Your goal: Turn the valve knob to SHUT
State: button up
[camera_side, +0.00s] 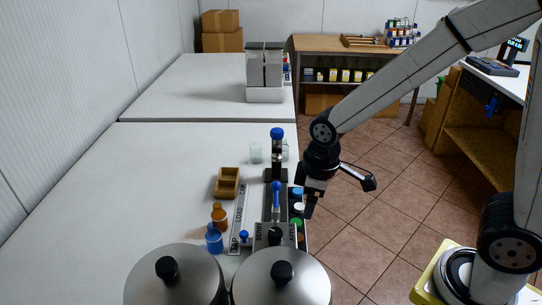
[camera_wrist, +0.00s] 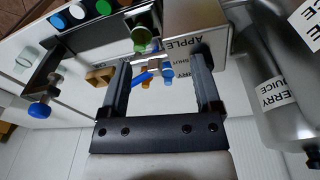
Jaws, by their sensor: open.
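My gripper (camera_side: 311,206) hangs at the right edge of the white counter, beside the blue-handled fixture, its jaws open and apparently empty. In the wrist view the two fingers (camera_wrist: 160,72) are spread, with a blue lever (camera_wrist: 145,76) seen between them. A grey box (camera_side: 262,238) stands in front of the two metal juice containers; its lettering is small and partly hidden, and in the wrist view it reads APPLE (camera_wrist: 212,52). A dark round knob (camera_side: 275,236) shows at this box. I cannot read its setting or tell whether it is the valve knob.
Metal juice containers (camera_side: 175,278) (camera_side: 281,285) fill the front. Coloured caps (camera_side: 297,193) line the counter's right edge. A blue-topped post (camera_side: 277,134), wooden tray (camera_side: 228,181), and orange (camera_side: 219,216) and blue (camera_side: 214,240) bottles stand nearby. The counter's left side is clear.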

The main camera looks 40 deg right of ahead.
aim_at(275, 232)
jog(key=a+n, duration=0.2)
jog(key=w+a+r+n+g, duration=0.1)
jog(key=a+n, duration=0.2)
jog(key=w+a+r+n, duration=0.1)
jog(key=a+n, duration=0.1)
jog(key=a, duration=0.1)
jog(key=shift+w+r+n, duration=0.15)
jog(key=shift+r+n, duration=0.1)
jog(key=shift+n, duration=0.05)
jog(key=shift+f, duration=0.1)
jog(key=shift+f, duration=3.85)
grip_shut()
